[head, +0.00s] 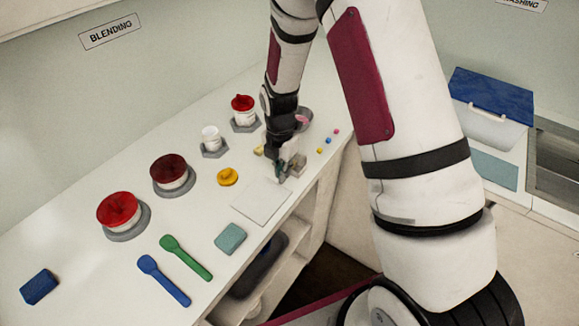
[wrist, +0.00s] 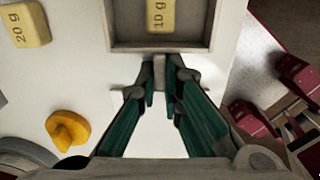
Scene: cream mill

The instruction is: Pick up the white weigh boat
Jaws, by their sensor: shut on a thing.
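The white weigh boat (wrist: 120,43) is a shallow square tray, looking greyish, at the top of the wrist view. A yellow 10 g weight (wrist: 160,14) lies in it. My gripper (wrist: 162,72) is shut on a small tab at the boat's near edge, with a green-sided finger on each side. In the head view my gripper (head: 281,167) is at the far part of the counter, and the boat (head: 298,165) shows partly beside it. I cannot tell whether the boat touches the counter.
A yellow 20 g weight (wrist: 25,25) and a yellow knobbed lid (wrist: 70,130) are to the left. A white square plate (head: 262,201) lies nearer. Jars (head: 211,138), a green scoop (head: 186,258) and a blue scoop (head: 164,281) are on the counter (head: 205,215). Its right edge drops to open shelves.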

